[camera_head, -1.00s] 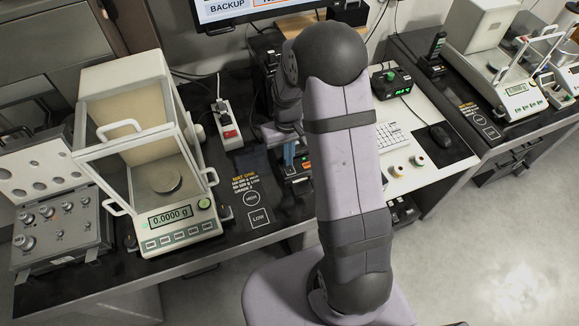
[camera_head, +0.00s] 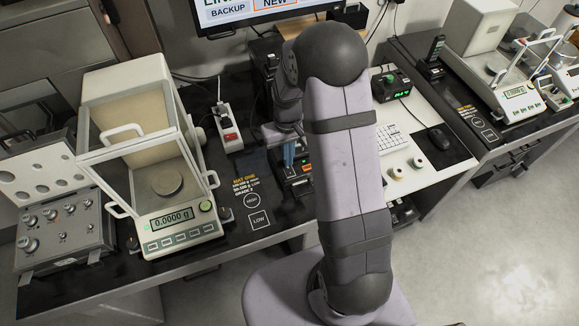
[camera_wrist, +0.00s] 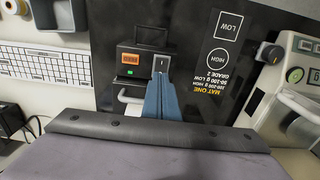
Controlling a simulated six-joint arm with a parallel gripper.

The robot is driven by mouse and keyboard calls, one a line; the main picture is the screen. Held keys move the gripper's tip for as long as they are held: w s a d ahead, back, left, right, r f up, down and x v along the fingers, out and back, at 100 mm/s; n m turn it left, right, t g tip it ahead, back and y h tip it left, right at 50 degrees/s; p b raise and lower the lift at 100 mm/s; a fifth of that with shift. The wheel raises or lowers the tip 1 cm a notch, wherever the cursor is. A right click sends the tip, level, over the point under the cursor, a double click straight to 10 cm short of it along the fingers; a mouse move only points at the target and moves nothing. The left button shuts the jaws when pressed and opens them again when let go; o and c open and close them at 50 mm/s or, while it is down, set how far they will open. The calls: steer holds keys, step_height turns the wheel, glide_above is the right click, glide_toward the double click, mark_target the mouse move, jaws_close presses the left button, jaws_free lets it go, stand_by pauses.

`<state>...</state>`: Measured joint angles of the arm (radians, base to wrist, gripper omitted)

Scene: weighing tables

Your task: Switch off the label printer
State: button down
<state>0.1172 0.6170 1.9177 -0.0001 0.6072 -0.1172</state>
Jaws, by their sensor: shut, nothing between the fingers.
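The label printer (camera_wrist: 130,78) is a dark box with a lit orange panel and a pale rocker switch (camera_wrist: 160,64) on its face, seen in the wrist view. In the head view the printer (camera_head: 304,168) is partly hidden behind my arm. My gripper (camera_wrist: 160,82) has blue fingers, shut and empty. In the wrist view its tips are at the lower edge of the switch; I cannot tell whether they touch it. The gripper also shows in the head view (camera_head: 289,153), pointing down at the printer.
A balance with a glass shield (camera_head: 171,222) reading 0.0000 g stands left, beside a case of weights (camera_head: 60,232). A power strip (camera_head: 228,128) with a red switch lies behind the mat. A keyboard (camera_head: 391,137) and mouse (camera_head: 439,138) are at right. A monitor (camera_head: 262,12) stands behind.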

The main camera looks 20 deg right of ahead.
step_height(320, 180, up, 5)
steer(key=p, duration=0.3)
steer(key=shift+p, duration=0.4)
steer(key=s+a+f+m+g, duration=0.1)
steer(key=s+a+g, duration=0.15)
steer(key=s, duration=0.95)
steer(key=s+r, duration=0.5)
steer(key=s, duration=0.3)
steer(key=r, duration=0.1)
steer(key=w+a+r+t+b, duration=0.1)
steer(key=w+a+r+n+t, duration=0.1)
steer(key=r, duration=0.1)
steer(key=shift+a+t, duration=0.1)
steer(key=shift+t, duration=0.15)
